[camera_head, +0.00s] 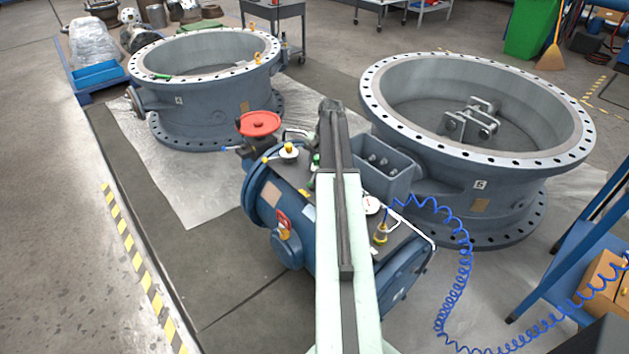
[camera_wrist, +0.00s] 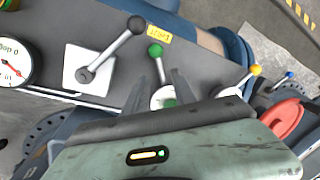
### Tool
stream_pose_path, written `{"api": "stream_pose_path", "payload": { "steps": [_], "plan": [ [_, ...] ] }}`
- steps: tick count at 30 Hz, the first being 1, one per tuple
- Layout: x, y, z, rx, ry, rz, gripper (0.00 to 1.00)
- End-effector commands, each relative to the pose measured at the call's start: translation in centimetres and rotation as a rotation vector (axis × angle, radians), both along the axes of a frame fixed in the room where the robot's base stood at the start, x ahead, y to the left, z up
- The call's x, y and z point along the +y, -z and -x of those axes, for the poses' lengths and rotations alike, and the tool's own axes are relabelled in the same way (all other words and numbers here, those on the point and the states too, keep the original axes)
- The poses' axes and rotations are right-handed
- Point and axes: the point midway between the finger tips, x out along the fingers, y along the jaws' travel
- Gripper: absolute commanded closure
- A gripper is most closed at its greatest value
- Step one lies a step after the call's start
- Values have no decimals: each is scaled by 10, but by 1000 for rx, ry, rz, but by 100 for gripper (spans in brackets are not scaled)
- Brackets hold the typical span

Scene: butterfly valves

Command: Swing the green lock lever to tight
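The green-knobbed lever (camera_wrist: 155,50) shows in the wrist view, its grey rod running down to a round white base with a green mark. In the head view a green knob (camera_head: 316,158) shows just left of my arm. My gripper (camera_wrist: 167,75) has two dark fingers apart, close to the lever's rod and base. The rod passes near the left finger; I cannot tell if they touch. The lever's base is partly hidden by my gripper. In the head view my arm hides the gripper's fingertips.
Beside it are a black-knobbed lever (camera_wrist: 110,47) on a white plate, a yellow-knobbed lever (camera_wrist: 240,82), a gauge (camera_wrist: 12,62) and a red handwheel (camera_head: 260,124). All are on the blue actuator (camera_head: 285,195). A large valve body (camera_head: 480,170) and a coiled blue hose (camera_head: 465,260) are at right.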

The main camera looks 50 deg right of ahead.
Motion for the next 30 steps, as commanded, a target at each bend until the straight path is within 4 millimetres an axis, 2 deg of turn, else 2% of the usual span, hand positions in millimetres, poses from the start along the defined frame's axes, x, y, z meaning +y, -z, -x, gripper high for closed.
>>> {"api": "stream_pose_path", "payload": {
  "steps": [1, 6, 14, 15, 18, 30],
  "plan": [
    [1, 19, -2, 0, -1, 0, 68],
    [4, 37, -6, 0, -2, 0, 68],
    [4, 35, -7, 0, -2, 0, 68],
    [4, 35, -7, 0, -2, 0, 74],
    [4, 35, -7, 0, -3, 1, 100],
    [5, 35, -7, 1, -3, 0, 100]
  ]
}}
